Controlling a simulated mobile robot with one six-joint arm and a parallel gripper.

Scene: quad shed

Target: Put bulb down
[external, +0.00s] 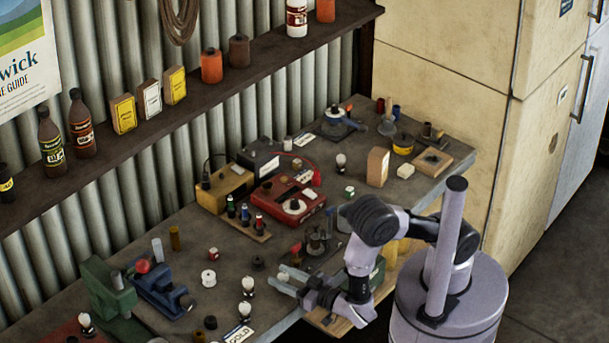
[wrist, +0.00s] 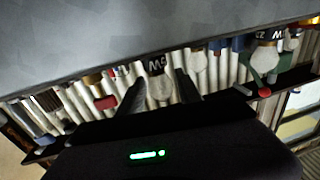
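Several bulbs with pale globes and dark bases are on the bench. One bulb (external: 248,285) stands upright just beyond my fingertips in the external view. In the wrist view a bulb with a lettered black collar (wrist: 160,88) shows between the fingers, which seem apart from it. My gripper (external: 276,279) reaches low over the bench's front part with its fingers spread. It also shows in the wrist view (wrist: 160,82), and I see nothing clearly clamped in it. Another bulb (external: 245,311) stands close by, beside a GOLD label (external: 238,333).
A blue vise (external: 160,290) and green machine (external: 108,290) stand at left. A red device (external: 290,197) and small bottles (external: 245,213) stand farther back. Some bare bench lies between.

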